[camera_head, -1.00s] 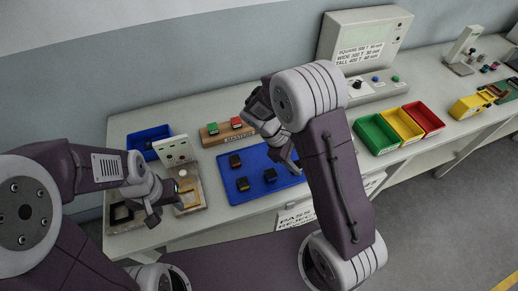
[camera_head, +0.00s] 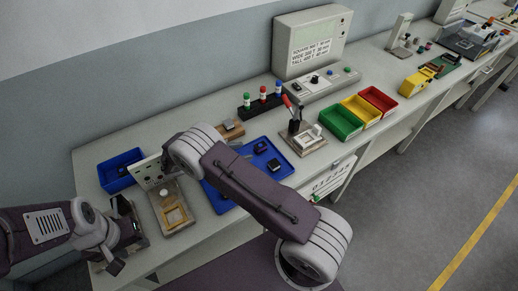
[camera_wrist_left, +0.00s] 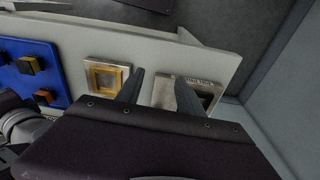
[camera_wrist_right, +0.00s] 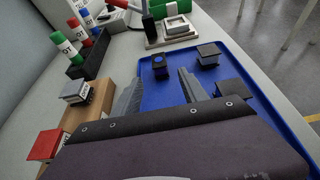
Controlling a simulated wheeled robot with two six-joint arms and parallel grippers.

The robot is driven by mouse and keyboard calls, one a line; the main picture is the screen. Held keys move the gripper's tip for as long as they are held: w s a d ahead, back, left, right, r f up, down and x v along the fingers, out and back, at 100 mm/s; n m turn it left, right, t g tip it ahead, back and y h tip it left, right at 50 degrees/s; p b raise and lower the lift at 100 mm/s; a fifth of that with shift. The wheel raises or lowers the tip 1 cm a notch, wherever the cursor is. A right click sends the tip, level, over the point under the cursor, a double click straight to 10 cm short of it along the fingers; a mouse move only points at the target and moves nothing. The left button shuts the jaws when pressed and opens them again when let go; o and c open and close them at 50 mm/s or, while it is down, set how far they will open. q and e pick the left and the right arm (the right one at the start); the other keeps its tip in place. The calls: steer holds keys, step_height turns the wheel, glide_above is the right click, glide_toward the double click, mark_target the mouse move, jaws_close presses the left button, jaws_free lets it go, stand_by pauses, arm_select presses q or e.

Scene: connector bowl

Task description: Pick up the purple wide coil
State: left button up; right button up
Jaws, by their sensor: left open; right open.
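Dark coils lie on a blue tray (camera_head: 222,203). One coil (camera_wrist_right: 159,66) has a round blue-violet mark on top; I cannot tell surely whether it is the purple wide coil. Another dark coil (camera_wrist_right: 208,53) lies to its right, and a third (camera_wrist_right: 233,89) lies nearer. My right gripper (camera_wrist_right: 160,92) is open and empty over the tray's left part, short of the marked coil; my arm hides it in the head view. My left gripper (camera_wrist_left: 158,92) is open and empty above the front of the bench, between two fixtures.
A gold-framed fixture (camera_head: 174,214) and a dark-topped fixture (camera_wrist_left: 205,92) stand at the bench's left. A red-handled press (camera_head: 298,128) and green (camera_head: 341,122), yellow (camera_head: 369,109) and red (camera_head: 380,98) bins stand right.

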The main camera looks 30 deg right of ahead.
mark_target(255, 149)
steer(key=x, duration=0.3)
steer(key=shift+s+r+p, duration=0.1)
steer(key=shift+p, duration=0.2)
steer(key=shift+d, duration=0.5)
steer(key=p+x, duration=0.1)
steer(key=x, duration=0.3)
steer(key=shift+f, duration=0.2)
steer(key=shift+d+f, duration=0.2)
steer(key=shift+d, duration=0.1)
steer(key=shift+a, duration=0.1)
steer(key=c, duration=0.4)
jaws_close()
